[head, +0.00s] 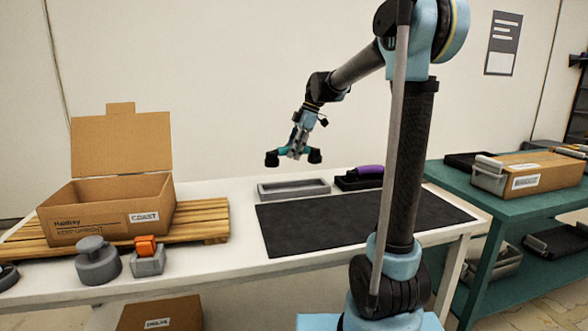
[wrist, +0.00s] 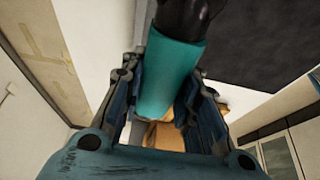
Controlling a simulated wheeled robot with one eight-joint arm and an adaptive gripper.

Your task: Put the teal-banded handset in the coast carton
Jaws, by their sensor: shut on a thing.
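The handset is dark with a teal band (wrist: 170,75), and the fingers of my gripper (wrist: 165,110) sit on both sides of that band in the wrist view. In the head view my gripper (head: 297,146) holds the teal-banded handset (head: 272,158) level, well above the white table. Its dark ends stick out on both sides of the fingers. The coast carton (head: 110,215) is an open cardboard box with a raised back flap and a COAST label, on a wooden pallet at the left. My gripper is to its right and apart from it. The carton's floor is hidden.
A grey tray (head: 293,189) and a dark cradle with a purple handset (head: 369,171) stand behind a black mat (head: 350,222). A grey weight (head: 98,262) and an orange-topped block (head: 147,256) sit before the carton. A teal table (head: 450,190) with another carton (head: 530,172) stands right.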

